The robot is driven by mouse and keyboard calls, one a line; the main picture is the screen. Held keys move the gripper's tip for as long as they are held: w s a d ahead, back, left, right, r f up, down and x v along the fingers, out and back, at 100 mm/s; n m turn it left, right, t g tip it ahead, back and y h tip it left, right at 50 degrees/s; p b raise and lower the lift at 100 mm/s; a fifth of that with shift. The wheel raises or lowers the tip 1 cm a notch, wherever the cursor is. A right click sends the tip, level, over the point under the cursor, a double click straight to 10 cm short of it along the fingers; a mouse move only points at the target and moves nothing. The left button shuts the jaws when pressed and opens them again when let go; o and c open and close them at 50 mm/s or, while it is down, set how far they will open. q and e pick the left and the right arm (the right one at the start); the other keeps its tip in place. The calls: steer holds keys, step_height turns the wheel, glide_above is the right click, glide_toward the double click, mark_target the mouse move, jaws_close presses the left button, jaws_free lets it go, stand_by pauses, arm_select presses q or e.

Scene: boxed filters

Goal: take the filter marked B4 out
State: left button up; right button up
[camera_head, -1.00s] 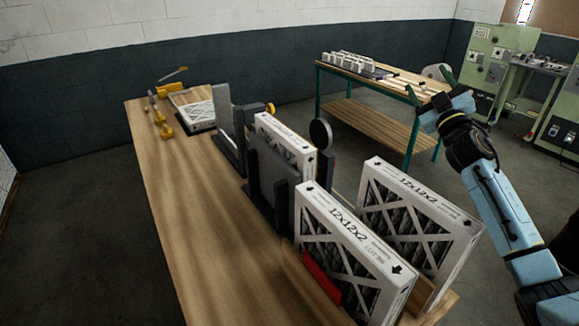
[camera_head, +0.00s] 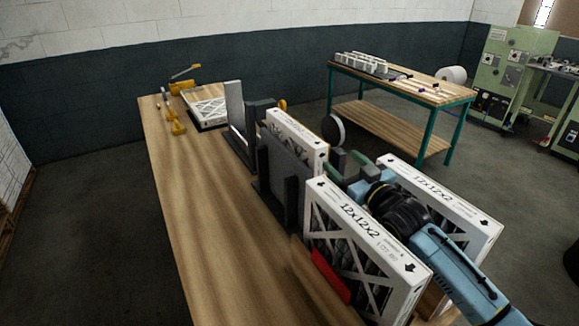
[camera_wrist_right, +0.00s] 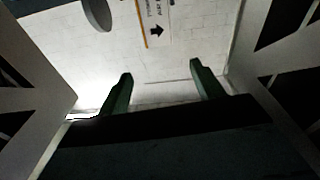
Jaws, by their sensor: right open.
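Three white framed filters stand upright on the wooden workbench. The front filter (camera_head: 365,240) has 12x12x2 and a LOT mark on its top edge; I cannot read the lot with certainty. A second filter (camera_head: 455,205) stands to its right, its lot too small to read. A third filter (camera_head: 295,135) stands farther back in a dark holder (camera_head: 283,185). I cannot tell which is B4. My right gripper (camera_head: 348,168) is in the gap between the front two filters, its green fingers open and empty. The wrist view shows the fingers (camera_wrist_right: 160,85) apart, with filter frames on both sides.
A round dark disc (camera_head: 333,131) stands beyond the holder. The left side of the bench is clear.

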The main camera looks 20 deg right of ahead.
mark_target(320, 157)
steer(key=shift+m+g, duration=0.3)
steer(key=shift+g, duration=0.2)
steer(key=w+f, duration=0.1)
steer(key=w, duration=0.1)
steer(key=w+a+f, duration=0.1)
steer(key=w, duration=0.2)
steer(key=w+f, duration=0.1)
steer(key=w, duration=0.1)
steer(key=shift+w+a+f+p, duration=0.1)
steer(key=shift+w+a+p, duration=0.2)
steer(key=shift+p, duration=0.05)
steer(key=shift+w+a+f, duration=0.1)
steer(key=shift+w+f, duration=0.05)
steer(key=shift+w, duration=1.35)
steer(key=shift+w+a+f, duration=0.1)
steer(key=shift+w, duration=1.4)
steer(key=c, duration=1.3)
steer(key=shift+r, duration=0.1)
jaws_close()
steer(key=shift+r, duration=0.1)
